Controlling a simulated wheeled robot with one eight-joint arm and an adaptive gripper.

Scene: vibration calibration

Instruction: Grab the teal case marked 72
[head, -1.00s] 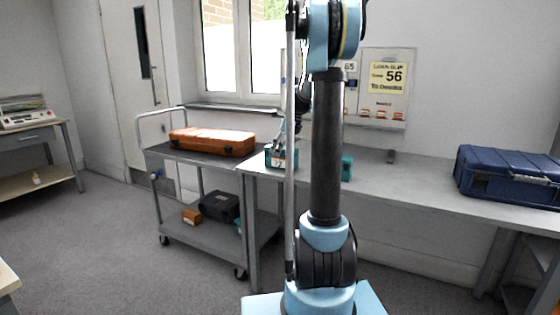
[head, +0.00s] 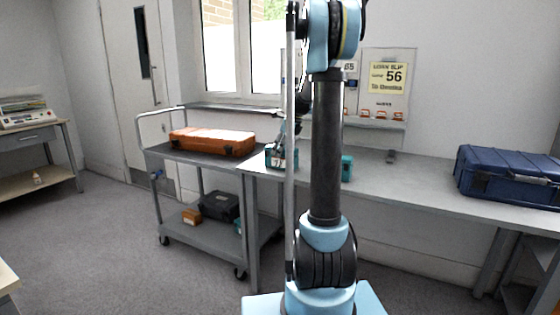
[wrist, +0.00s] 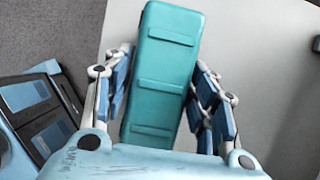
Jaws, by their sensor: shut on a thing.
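A teal case (head: 273,163) stands at the left end of the grey bench, partly hidden by my arm's pole. Its front has a pale label whose number I cannot read fully. In the wrist view, the teal case (wrist: 165,75) lies lengthwise between the blue finger pads of my gripper (wrist: 163,92). The gripper is shut on it, with pads along both long sides. In the head view my gripper (head: 277,144) is small and comes down on the case from above. A second teal case (head: 347,168) stands just right of my arm on the bench.
The grey bench (head: 420,181) holds a large dark blue case (head: 508,174) at the right. A cart (head: 160,150) left of the bench carries an orange case (head: 212,141) on top and a black case (head: 220,206) below.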

